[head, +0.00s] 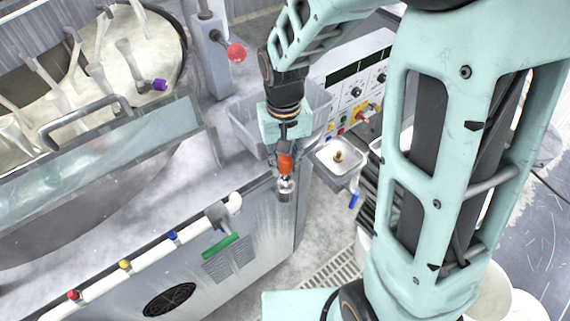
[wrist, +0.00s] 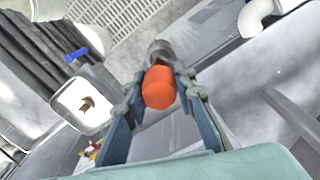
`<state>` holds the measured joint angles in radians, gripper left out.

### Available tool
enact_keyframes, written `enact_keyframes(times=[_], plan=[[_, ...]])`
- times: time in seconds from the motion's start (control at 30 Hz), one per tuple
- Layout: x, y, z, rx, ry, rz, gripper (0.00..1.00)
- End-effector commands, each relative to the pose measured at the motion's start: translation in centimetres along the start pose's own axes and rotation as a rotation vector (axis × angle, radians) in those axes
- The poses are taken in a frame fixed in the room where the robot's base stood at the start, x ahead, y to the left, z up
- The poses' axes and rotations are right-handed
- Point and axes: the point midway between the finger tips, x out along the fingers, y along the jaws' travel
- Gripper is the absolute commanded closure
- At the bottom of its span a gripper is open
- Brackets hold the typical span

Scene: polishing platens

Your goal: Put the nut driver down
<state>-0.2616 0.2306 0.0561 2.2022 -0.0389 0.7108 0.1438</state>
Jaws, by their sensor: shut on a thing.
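The nut driver (head: 285,166) has an orange-red handle and a grey metal end. My gripper (head: 285,150) is shut on its handle and holds it pointing down, in front of the machine's right front corner. In the wrist view the orange handle (wrist: 159,88) sits between the two fingers of my gripper (wrist: 160,85), with the metal end (wrist: 160,52) beyond it. Below the tool in the wrist view is a grey surface. I cannot tell the exact gap between the tool and the surfaces below.
A grey bin (head: 247,126) stands behind my gripper. A small white tray (head: 326,160) with a brass-coloured piece is to the right, near a blue-handled valve (head: 353,200). A control panel (head: 355,90) is behind. A white pipe with coloured valves (head: 150,255) runs along the machine's front.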

Motion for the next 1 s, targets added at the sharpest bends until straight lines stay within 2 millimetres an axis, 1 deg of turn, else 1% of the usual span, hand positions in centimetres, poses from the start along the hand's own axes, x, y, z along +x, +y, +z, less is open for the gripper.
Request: enact_keyframes(times=[0.2, 0.6, 0.7, 0.73, 0.87, 0.9, 1.0], plan=[[-0.1, 0.0, 0.0, 0.000, 0.001, 0.000, 1.00], [1.2, 0.0, 0.0, 0.001, 0.000, 0.000, 1.00], [1.1, 0.0, 0.0, 0.001, 0.000, 0.000, 1.00], [1.1, 0.0, 0.0, 0.001, 0.000, 0.000, 0.75], [1.1, 0.0, 0.0, 0.001, 0.000, 0.000, 0.60], [1.1, 0.0, 0.0, 0.001, 0.000, 0.000, 0.58], [1.1, 0.0, 0.0, 0.001, 0.000, 0.000, 0.58]])
